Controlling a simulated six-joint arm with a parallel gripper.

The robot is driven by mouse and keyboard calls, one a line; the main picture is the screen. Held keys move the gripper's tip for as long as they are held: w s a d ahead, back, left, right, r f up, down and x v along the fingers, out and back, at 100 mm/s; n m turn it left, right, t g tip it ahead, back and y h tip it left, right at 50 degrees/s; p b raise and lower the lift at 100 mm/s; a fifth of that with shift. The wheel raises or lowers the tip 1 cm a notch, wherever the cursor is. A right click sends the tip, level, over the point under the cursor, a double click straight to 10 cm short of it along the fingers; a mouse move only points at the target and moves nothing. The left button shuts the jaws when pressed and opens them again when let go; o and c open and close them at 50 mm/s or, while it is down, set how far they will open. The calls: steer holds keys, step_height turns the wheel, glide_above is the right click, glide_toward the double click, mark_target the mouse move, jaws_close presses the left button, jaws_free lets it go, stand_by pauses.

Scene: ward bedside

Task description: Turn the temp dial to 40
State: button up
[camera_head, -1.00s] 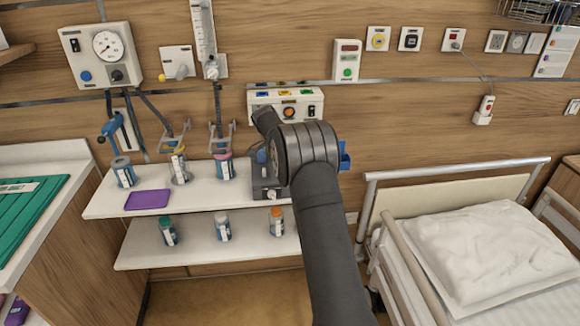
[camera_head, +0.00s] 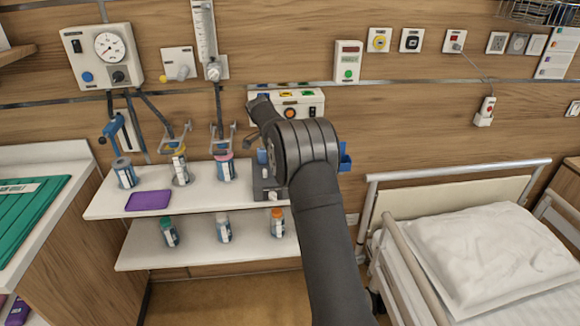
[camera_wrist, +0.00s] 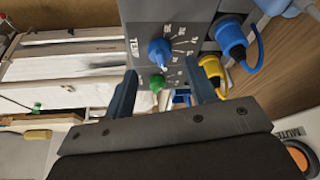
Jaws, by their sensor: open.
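In the wrist view, the temp dial (camera_wrist: 160,51) is a blue round knob on a grey panel, with a partly readable label and scale marks around it. Its setting is too small to read. My gripper (camera_wrist: 160,70) is open, with one dark finger on each side of the space just below the dial in the picture. The fingers look apart from the knob. In the head view my arm covers part of a grey unit (camera_head: 264,190) on the upper shelf; the dial and my fingertips cannot be made out there.
A green knob (camera_wrist: 157,83) lies close to the dial, between my fingers in the picture. A blue cap (camera_wrist: 230,38) and a yellow cap (camera_wrist: 210,65) are beside the panel. A wall box (camera_head: 313,104) stands above the shelf (camera_head: 100,205), which holds several bottles.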

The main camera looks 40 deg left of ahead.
steer(key=v, duration=1.3)
steer(key=shift+s, duration=0.1)
steer(key=x, duration=1.7)
steer(key=shift+w+f, duration=0.15)
steer(key=shift+w, duration=0.05)
